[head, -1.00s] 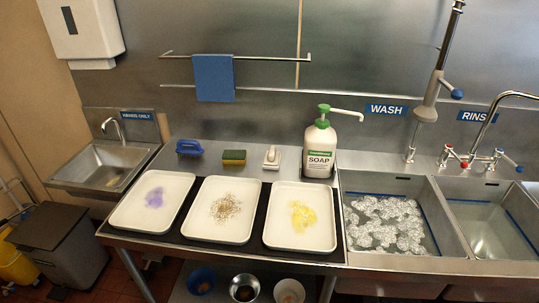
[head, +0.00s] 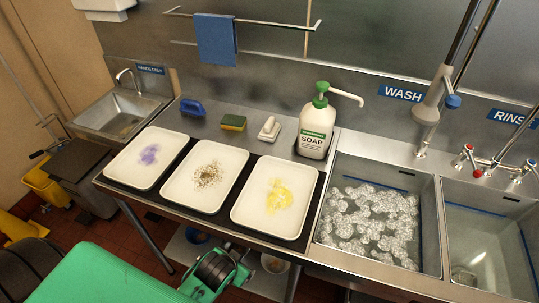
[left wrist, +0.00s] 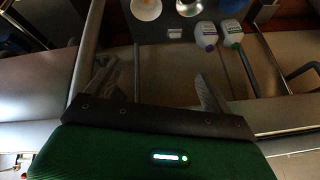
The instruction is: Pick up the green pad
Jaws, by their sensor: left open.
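In the head view, a small sponge block (head: 233,122), green on top and yellow below, lies on the steel counter behind the trays. It sits between a blue brush (head: 192,107) and a white-handled scrubber (head: 269,128). It is the only green pad-like thing I see. My green left arm reaches in at the bottom of the head view, well below and in front of the counter; its fingertips are not clear there. In the left wrist view my left gripper (left wrist: 157,85) has its two fingers wide apart with nothing between them. My right gripper is out of view.
Three white trays with purple (head: 148,155), brown (head: 207,176) and yellow (head: 279,198) residue line the counter front. A soap bottle (head: 316,127) stands right of the scrubber, beside the foamy wash sink (head: 431,240). Below, bottles (left wrist: 205,35) and bowls (left wrist: 145,8) stand on a shelf.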

